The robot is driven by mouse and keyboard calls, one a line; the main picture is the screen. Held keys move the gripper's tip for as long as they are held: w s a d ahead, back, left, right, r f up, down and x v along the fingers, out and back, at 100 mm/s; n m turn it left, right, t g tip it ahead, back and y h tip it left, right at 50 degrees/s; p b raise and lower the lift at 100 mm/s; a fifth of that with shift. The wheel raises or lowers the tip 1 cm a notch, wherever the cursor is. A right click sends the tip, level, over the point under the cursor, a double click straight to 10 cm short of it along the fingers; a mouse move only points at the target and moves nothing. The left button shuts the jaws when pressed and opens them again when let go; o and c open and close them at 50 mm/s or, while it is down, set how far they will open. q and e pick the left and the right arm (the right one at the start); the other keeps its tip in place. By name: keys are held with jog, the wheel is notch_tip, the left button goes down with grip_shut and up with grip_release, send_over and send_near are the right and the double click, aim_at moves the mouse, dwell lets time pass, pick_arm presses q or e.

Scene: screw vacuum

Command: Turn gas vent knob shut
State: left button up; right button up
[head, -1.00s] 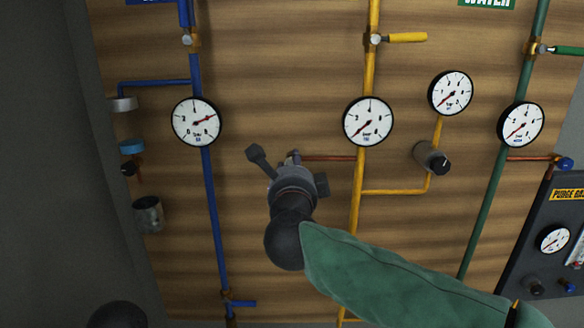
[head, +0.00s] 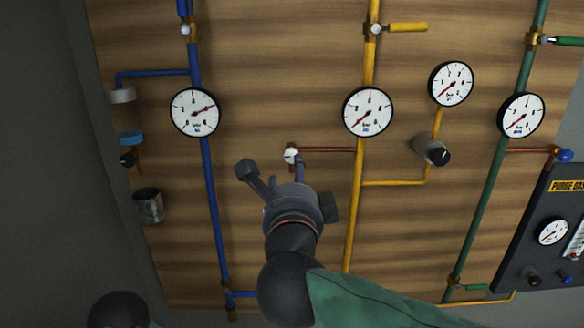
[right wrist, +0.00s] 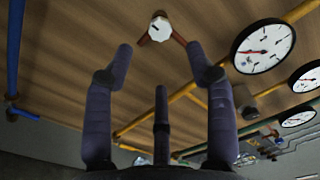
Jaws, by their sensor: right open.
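The gas vent knob, a small white round knob (head: 291,155), sits at the left end of a short copper pipe (head: 328,149) that branches off the yellow gas pipe (head: 354,205). My right gripper (head: 285,185) is just below it in the head view, open and empty. In the right wrist view the knob (right wrist: 159,29) shows face-on with a dark mark, beyond and between the spread fingertips (right wrist: 159,48), with no visible contact. My left gripper is not in view.
A gas gauge (head: 368,112) is up and right of the knob. A blue pipe (head: 208,185) with a gauge (head: 195,112) runs on the left. A grey regulator knob (head: 431,149) and a green pipe (head: 485,210) are further right. The wood panel around the vent knob is bare.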

jog(key=s, duration=0.2)
jog(key=shift+s, duration=0.3)
